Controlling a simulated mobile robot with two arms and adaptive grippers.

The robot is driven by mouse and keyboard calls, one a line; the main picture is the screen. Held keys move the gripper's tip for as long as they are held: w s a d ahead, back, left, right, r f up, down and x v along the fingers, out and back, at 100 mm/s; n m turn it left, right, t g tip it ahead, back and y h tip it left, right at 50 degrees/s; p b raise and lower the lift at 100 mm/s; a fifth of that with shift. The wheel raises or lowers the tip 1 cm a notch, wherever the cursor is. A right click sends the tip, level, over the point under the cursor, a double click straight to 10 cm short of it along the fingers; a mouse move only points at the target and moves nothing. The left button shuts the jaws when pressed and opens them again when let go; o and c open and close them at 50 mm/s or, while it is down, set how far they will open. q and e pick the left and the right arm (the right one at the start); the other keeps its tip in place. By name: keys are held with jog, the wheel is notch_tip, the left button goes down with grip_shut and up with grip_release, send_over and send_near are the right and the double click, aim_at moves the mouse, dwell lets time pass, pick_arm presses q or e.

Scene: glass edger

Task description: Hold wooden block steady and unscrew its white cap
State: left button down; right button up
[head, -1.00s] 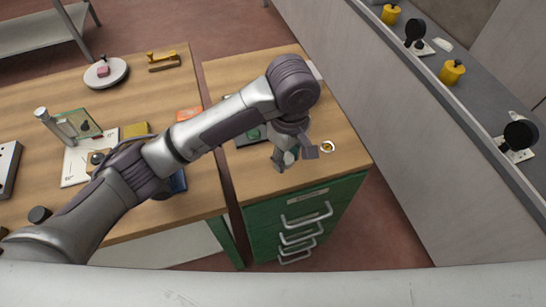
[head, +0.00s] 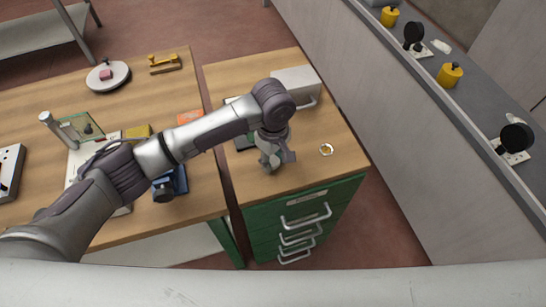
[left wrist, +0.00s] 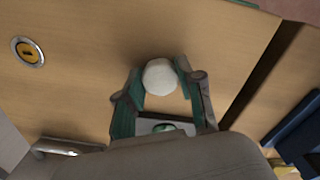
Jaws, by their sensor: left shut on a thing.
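My left gripper (head: 276,160) is over the wooden top of the green drawer cabinet, left of a small ring. In the left wrist view its two green-padded fingers (left wrist: 160,92) are shut on a round white cap (left wrist: 160,76), seen end-on. The wooden block cannot be made out; the cap and the gripper may hide it, so I cannot tell whether the cap is on it. The right gripper is not in view.
The metal ring with a yellow centre (head: 326,150) lies on the cabinet top (head: 325,125). A grey box with a handle (head: 297,84) stands behind my arm. A blue device (head: 170,184) sits on the left table, across a gap. The cabinet's front right corner is clear.

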aim_at(273, 161)
pick_arm(q)
jog(key=c, duration=0.7)
grip_release()
notch_tip(273, 161, up, 12)
jog(key=shift+r+b, duration=0.1)
jog(key=shift+b, duration=0.75)
